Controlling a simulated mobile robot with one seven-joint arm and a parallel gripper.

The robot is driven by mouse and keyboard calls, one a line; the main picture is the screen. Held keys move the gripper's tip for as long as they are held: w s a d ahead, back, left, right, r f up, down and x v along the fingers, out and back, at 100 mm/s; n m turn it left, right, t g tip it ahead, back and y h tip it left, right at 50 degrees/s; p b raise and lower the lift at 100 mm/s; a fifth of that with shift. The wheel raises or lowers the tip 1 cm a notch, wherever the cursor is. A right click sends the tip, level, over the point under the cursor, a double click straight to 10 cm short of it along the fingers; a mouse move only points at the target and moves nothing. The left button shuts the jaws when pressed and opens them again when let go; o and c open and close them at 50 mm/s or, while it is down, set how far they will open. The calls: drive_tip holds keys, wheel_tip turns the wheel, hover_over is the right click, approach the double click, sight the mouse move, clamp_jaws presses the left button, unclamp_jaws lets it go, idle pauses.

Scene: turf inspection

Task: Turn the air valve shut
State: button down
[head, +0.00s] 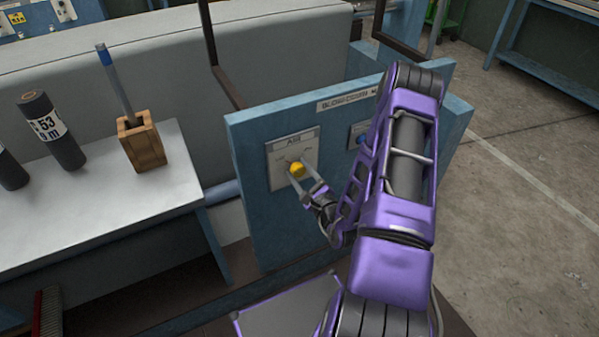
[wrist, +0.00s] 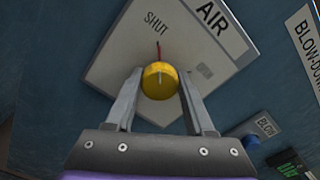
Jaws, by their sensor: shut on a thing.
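The air valve's yellow knob (head: 297,169) sits on a pale plate (head: 279,176) marked AIR, on the face of a blue panel. In the wrist view the knob (wrist: 160,81) has a short white mark on its face. A thin red line runs up from the knob towards the word SHUT on the plate (wrist: 118,62).
A blue BLOW knob (head: 363,139) sits on the same panel (head: 246,144), right of the air plate and close to my arm. A white bench (head: 90,220) at left holds dark cylinders (head: 52,130) and a wooden holder (head: 141,142). Open floor lies right.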

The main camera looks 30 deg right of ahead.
drive_tip(key=shift+n, duration=0.3)
idle(0.4)
drive_tip(key=shift+c, duration=1.3)
unclamp_jaws()
drive_tip(key=shift+s, duration=0.1)
drive_tip(key=s, duration=1.7)
drive_tip(key=shift+s+d, duration=0.15)
drive_tip(key=shift+d, duration=0.15)
